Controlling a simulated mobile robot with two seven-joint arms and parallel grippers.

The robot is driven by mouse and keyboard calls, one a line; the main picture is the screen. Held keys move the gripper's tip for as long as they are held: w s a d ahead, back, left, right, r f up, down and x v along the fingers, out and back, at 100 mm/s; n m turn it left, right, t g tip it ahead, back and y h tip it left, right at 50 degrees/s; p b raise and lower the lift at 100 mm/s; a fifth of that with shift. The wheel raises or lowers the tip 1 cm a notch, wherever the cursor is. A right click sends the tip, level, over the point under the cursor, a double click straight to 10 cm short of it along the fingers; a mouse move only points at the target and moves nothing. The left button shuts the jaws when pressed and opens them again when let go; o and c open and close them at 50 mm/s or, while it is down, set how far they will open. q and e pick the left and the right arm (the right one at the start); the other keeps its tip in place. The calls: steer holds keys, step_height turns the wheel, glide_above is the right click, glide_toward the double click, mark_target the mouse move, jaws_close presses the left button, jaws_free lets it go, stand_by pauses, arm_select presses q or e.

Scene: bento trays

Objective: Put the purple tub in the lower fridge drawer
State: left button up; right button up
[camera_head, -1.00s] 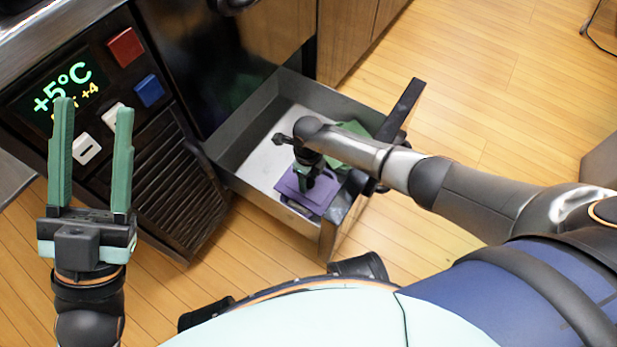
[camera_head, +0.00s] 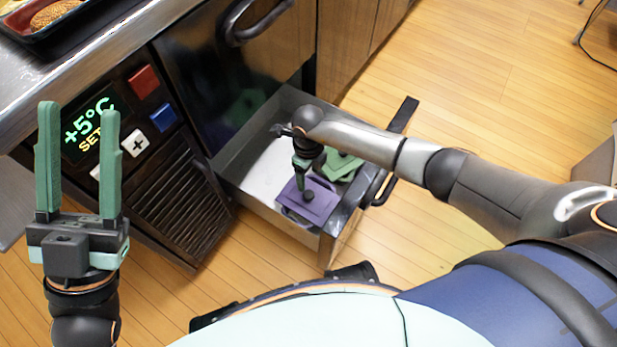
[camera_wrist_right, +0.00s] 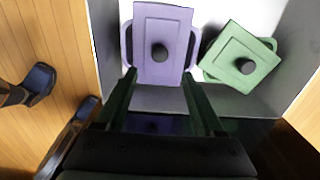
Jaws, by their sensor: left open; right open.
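The purple tub (camera_head: 321,204) with a dark round knob sits inside the open lower fridge drawer (camera_head: 252,200), near its front right corner. It also shows in the right wrist view (camera_wrist_right: 160,28). My right gripper (camera_head: 302,185) is over the tub; in the right wrist view its open fingers (camera_wrist_right: 158,88) point at the tub's near edge, with nothing held between them. The arm hides part of the drawer. My left gripper (camera_head: 78,160) is open, empty and upright in front of the fridge's control panel.
A green tub (camera_head: 341,166) lies in the drawer beside the purple one, also seen in the right wrist view (camera_wrist_right: 240,58). The control panel (camera_head: 105,125) has red, blue and white buttons. A food tray (camera_head: 40,25) stands on the metal counter. Open wooden floor surrounds the drawer.

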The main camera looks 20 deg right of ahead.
steer(key=s+a+r+m+g+y, duration=0.1)
steer(key=s+a+r+y, duration=0.65)
steer(key=a, duration=0.25)
steer(key=s+a+r+m+g+y, duration=0.1)
steer(key=s+a+r+m+y, duration=0.1)
steer(key=s+a+r+y, duration=0.7)
step_height(320, 180, up, 20)
steer(key=w+d+r+m+t+y, duration=0.1)
steer(key=d+m+t+y, duration=0.1)
steer(key=m+t+y, duration=0.6)
steer(key=d+r+m+t+h, duration=0.9)
steer(key=d+m+t, duration=0.5)
steer(key=m, duration=0.7)
step_height(320, 180, up, 2)
steer(key=shift+d+r+t, duration=0.2)
steer(key=shift+d+t, duration=0.1)
steer(key=shift+t, duration=0.7)
steer(key=shift+h, duration=0.25)
